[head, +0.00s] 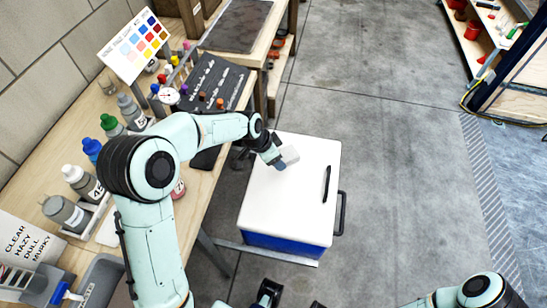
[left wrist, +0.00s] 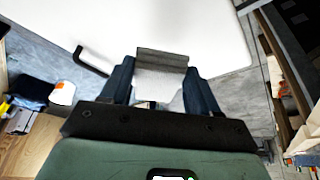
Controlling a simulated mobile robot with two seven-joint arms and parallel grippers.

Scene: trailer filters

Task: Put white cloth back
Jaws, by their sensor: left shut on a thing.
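The white cloth (head: 291,154) shows as a small pale folded piece at the tip of my left gripper (head: 276,161), over the white lid of a blue box. In the left wrist view, the two dark fingers of my left gripper (left wrist: 161,88) are shut on the cloth (left wrist: 158,80), which sits between them. Whether the cloth touches the lid I cannot tell.
The blue box with its white lid (head: 270,205) and a dark handle stands right of the wooden workbench (head: 190,215). The grey floor to the right is clear.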

